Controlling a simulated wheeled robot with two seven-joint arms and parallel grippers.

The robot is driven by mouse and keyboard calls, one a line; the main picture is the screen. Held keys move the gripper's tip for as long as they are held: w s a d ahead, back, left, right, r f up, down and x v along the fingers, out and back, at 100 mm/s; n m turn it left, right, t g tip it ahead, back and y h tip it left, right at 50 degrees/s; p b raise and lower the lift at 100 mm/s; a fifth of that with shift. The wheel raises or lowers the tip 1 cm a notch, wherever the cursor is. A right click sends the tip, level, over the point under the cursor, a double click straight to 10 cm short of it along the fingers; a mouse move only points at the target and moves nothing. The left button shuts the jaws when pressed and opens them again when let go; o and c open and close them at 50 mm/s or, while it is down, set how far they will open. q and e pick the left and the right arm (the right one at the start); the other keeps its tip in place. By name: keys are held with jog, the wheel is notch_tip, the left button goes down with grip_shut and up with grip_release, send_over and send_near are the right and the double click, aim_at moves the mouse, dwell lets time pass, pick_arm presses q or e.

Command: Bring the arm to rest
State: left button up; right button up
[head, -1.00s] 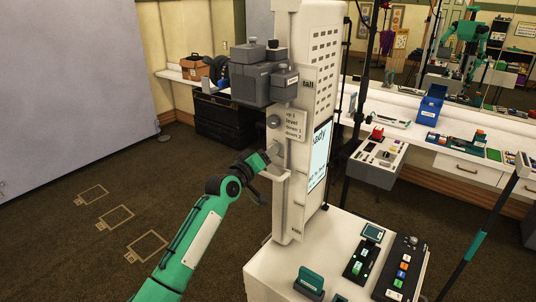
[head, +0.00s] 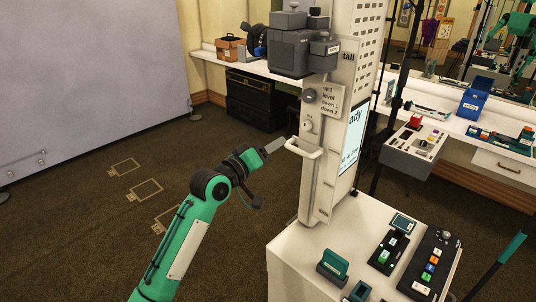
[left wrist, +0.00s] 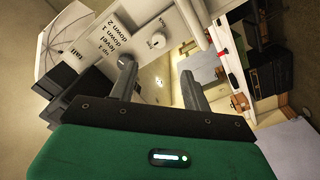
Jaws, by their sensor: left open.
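My left arm reaches in from the lower left of the head view. Its green and black gripper (head: 275,146) is raised at the left of a tall white column (head: 338,190). The grey fingers point towards the column's white handle (head: 305,150), with a small gap in the picture. In the left wrist view the two fingers of the left gripper (left wrist: 157,78) stand apart with nothing between them. The column's lettered panel and round knob (left wrist: 156,41) show beyond them. My right gripper is not in view.
A white cabinet (head: 300,250) with button boxes stands at the lower right, close to the column. Grey boxes (head: 300,52) sit on a mount at the column's upper left. The carpet (head: 80,240) left of my arm is open, with outlined rectangles.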

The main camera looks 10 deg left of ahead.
pick_arm(q)
jog(key=shift+s+a, duration=0.25)
jog(key=shift+s, duration=0.15)
jog(key=w+a+f+n+g+y, duration=0.1)
jog(key=a+f+y, duration=0.1)
jog(key=f, duration=0.7)
jog(key=w+a+f+y, duration=0.2)
jog(key=f, duration=0.7)
jog(key=s+a+f+g+y, duration=0.2)
jog(key=s+f, duration=0.1)
jog(key=f, duration=0.9)
jog(key=s+a+f+g+y, duration=0.15)
jog(key=s+f, duration=0.25)
jog(key=f, duration=0.9)
jog(key=s+a+f+m+g+y, duration=0.1)
jog(key=s+a+f+g, duration=0.25)
jog(key=s+f, duration=1.2)
jog(key=s+a+f+m+g+y, duration=0.2)
jog(key=s+a+f, duration=0.2)
jog(key=s+f, duration=1.15)
jog(key=s+a+f+m+g, duration=0.1)
jog(key=s+f+g, duration=0.1)
jog(key=s, duration=1.1)
jog(key=s+a+f+m+g, duration=0.1)
jog(key=s+f, duration=0.4)
jog(key=s, duration=0.9)
jog(key=shift+a+f+g, duration=0.3)
jog(key=shift+g, duration=0.2)
